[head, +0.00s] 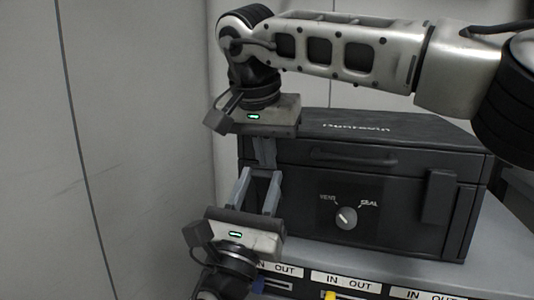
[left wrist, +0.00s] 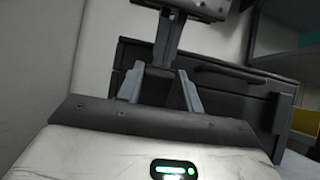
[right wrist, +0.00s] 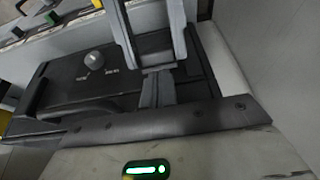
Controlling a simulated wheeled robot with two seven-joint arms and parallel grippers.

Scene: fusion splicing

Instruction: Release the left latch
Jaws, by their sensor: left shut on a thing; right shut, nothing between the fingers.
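The dark case (head: 385,205) stands on a grey shelf. My left gripper (head: 259,176) reaches up from below at the case's front left corner. Its fingers are shut on the left latch (head: 258,190), which is mostly hidden between them. The left fingers also show in the left wrist view (left wrist: 161,78). My right gripper (head: 265,163) comes down from above at the same corner. Its fingers are together with nothing between them, and their tips are close to the left gripper's fingertips. I cannot tell whether they touch the latch. The right fingers also show in the right wrist view (right wrist: 158,74).
The right latch (head: 439,196) lies against the case front. A knob (head: 346,218) marked VENT and SEAL sits between the latches, and a handle (head: 352,156) is above it. Labelled IN/OUT slots (head: 345,283) run below. A pale wall (head: 130,130) is close on the left.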

